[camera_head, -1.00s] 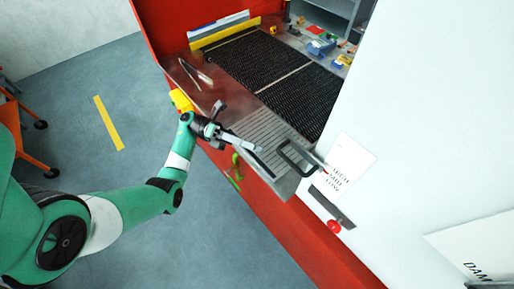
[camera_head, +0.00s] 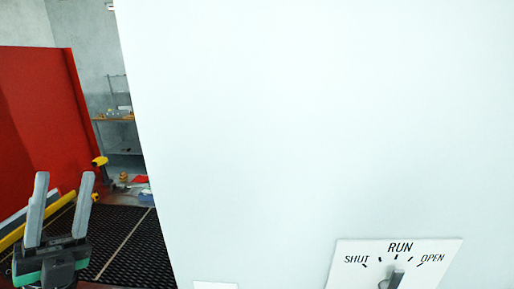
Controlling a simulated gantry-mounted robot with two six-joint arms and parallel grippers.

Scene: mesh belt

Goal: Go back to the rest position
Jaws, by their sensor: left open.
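My left gripper (camera_head: 62,205) shows at the lower left in the head view. Its two grey fingers point up and stand apart, with nothing between them. Behind it lies the black mesh belt (camera_head: 128,238), partly hidden by the gripper and by the white panel. My right gripper is not in view.
A large white panel (camera_head: 300,130) fills most of the view. A plate marked SHUT, RUN, OPEN (camera_head: 400,262) with a dark knob (camera_head: 392,280) is on it. A red wall (camera_head: 30,120) stands at the left. A yellow and black tool (camera_head: 100,165) and shelving (camera_head: 120,135) are beyond the belt.

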